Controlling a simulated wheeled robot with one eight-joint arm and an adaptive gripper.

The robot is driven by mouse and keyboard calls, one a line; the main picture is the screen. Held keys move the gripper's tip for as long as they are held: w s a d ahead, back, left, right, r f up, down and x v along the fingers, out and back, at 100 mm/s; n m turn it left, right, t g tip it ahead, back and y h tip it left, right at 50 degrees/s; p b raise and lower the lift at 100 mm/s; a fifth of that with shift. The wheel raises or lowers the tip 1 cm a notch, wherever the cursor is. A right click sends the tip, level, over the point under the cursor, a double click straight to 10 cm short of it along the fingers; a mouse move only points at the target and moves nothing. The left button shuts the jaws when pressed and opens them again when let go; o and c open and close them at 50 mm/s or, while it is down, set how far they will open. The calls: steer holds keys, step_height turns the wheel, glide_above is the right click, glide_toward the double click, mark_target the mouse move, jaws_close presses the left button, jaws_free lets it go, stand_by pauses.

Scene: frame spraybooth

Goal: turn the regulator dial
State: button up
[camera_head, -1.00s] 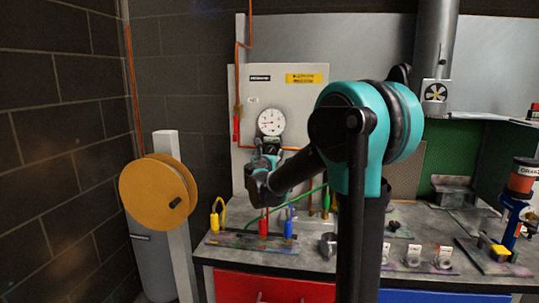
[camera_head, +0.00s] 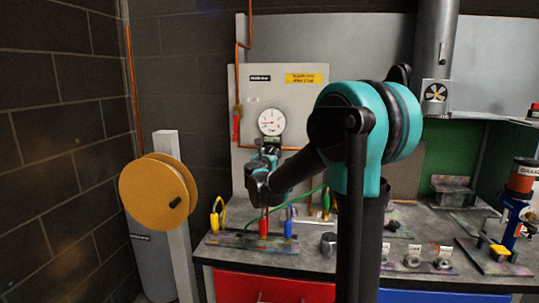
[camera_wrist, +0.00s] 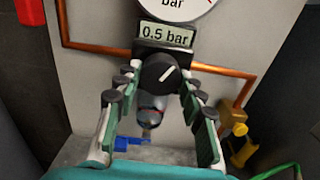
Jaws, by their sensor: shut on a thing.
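The regulator dial (camera_wrist: 160,73) is a round black knob with a white pointer line, tilted toward the upper right. It sits below a display (camera_wrist: 166,36) that reads 0.5 bar. In the wrist view, the fingers of my gripper (camera_wrist: 160,80) stand on either side of the dial and are shut on it. In the head view, my gripper (camera_head: 266,150) is at the panel just under the white gauge (camera_head: 271,122). The dial is hidden there behind my gripper.
Copper pipe (camera_wrist: 95,48) runs on both sides of the regulator. A yellow valve (camera_wrist: 235,125) is at lower right in the wrist view. Red (camera_head: 263,226), blue (camera_head: 289,228) and yellow-handled (camera_head: 215,221) tools stand on the bench below. A yellow reel (camera_head: 150,197) is left.

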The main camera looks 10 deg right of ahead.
steer(key=m, duration=0.7)
steer(key=shift+a, duration=0.1)
steer(key=m, duration=0.7)
steer(key=shift+r, duration=0.1)
steer(key=m, duration=0.4)
steer(key=shift+m, duration=0.4)
steer(key=shift+r+m, duration=0.1)
steer(key=shift+m, duration=2.2)
steer(key=o, duration=1.2)
steer(key=shift+c, duration=0.2)
